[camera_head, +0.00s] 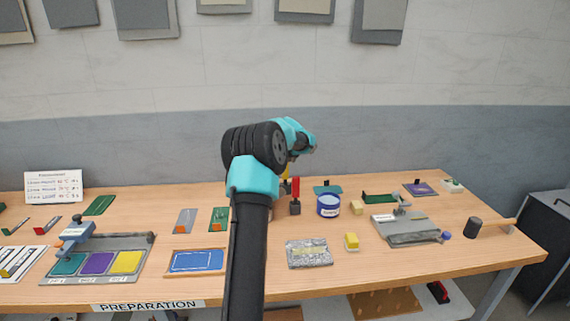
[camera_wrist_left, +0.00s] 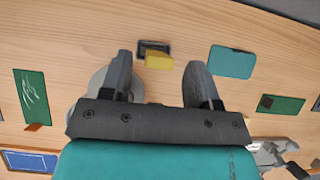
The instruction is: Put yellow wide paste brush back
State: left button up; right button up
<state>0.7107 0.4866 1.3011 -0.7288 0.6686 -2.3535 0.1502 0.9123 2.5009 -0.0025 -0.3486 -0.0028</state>
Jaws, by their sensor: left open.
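A yellow piece (camera_wrist_left: 158,62) at a dark holder shows between my left fingertips in the left wrist view. It looks like the yellow wide paste brush, but its full shape does not show. In the head view a bit of yellow (camera_head: 285,172) shows beside my arm, next to an upright red handle (camera_head: 295,187) in a dark block (camera_head: 295,208). My left gripper (camera_wrist_left: 159,61) is open, with a gap around the yellow piece; I cannot tell its height above it. In the head view its fingers are hidden behind my arm. My right gripper is not in view.
A blue jar (camera_head: 328,207) stands right of the dark block. A yellow block (camera_head: 352,242) and a grey speckled slab (camera_head: 309,253) lie nearer the front. A teal card (camera_wrist_left: 232,62) lies behind. A metal press (camera_head: 408,229) stands further right.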

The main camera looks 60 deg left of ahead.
pick_arm(q)
jog(key=v, duration=0.7)
jog(key=shift+d+r, duration=0.15)
jog(key=shift+r, duration=0.15)
jog(key=shift+s, duration=0.1)
